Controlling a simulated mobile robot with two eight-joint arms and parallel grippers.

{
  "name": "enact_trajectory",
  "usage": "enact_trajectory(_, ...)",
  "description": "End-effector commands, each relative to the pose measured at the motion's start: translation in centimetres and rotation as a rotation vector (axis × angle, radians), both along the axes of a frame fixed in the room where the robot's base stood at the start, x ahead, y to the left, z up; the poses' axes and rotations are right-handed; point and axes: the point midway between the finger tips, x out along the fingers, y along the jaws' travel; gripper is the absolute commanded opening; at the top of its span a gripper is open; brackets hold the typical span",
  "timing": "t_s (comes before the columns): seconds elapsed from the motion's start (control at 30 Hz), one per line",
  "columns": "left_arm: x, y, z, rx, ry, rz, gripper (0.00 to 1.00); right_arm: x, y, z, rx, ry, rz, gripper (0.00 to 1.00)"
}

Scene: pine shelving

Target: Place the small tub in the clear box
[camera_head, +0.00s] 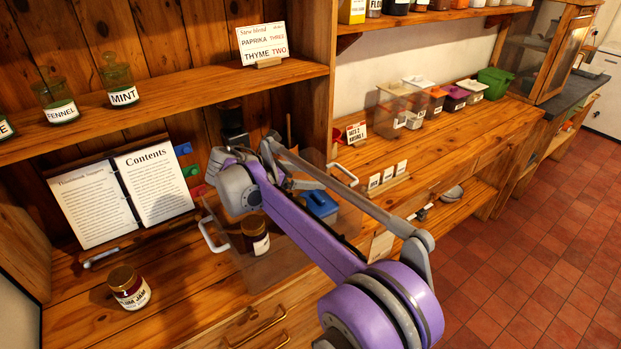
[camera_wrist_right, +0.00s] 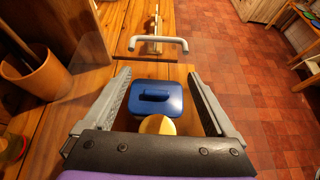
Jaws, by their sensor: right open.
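The small tub is a blue, lidded container with a raised handle (camera_wrist_right: 155,98); in the head view (camera_head: 320,203) it shows beyond my purple right arm. It appears to sit inside the clear box (camera_head: 290,262), a transparent bin with white bar handles, one of which shows in the wrist view (camera_wrist_right: 158,44). A dark jar (camera_head: 256,238) also stands in the box; its yellow lid (camera_wrist_right: 158,126) is near my palm. My right gripper (camera_wrist_right: 158,76) is open, its fingers on either side of the tub, apart from it. My left gripper is not in view.
A jam jar (camera_head: 128,288) stands on the counter left of the box. An open book (camera_head: 122,198) leans behind it. A wooden cup of utensils (camera_wrist_right: 38,85) is left of my gripper. Several lidded tubs, one green (camera_head: 495,82), line the right counter.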

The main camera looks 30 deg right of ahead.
Motion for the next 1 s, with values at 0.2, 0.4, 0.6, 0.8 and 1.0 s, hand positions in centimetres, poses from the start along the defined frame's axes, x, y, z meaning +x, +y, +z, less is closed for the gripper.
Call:
enact_trajectory(0.2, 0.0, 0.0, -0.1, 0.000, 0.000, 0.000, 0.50, -0.2, 4.6, 2.3, 0.001, 0.001, 0.005, 0.91)
enact_trajectory(0.4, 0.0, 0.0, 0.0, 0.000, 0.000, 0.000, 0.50, -0.3, 7.9, 4.1, 0.001, 0.000, 0.004, 0.91)
enact_trajectory(0.6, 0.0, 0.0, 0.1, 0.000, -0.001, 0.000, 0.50, -0.4, 9.4, 4.9, 0.000, 0.001, 0.002, 0.91)
enact_trajectory(0.8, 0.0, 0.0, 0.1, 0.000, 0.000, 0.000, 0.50, -0.5, 9.6, 5.0, 0.000, 0.000, 0.001, 0.91)
enact_trajectory(1.0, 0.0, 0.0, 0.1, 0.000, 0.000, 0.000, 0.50, -0.5, 9.6, 5.0, 0.000, 0.000, 0.001, 0.91)
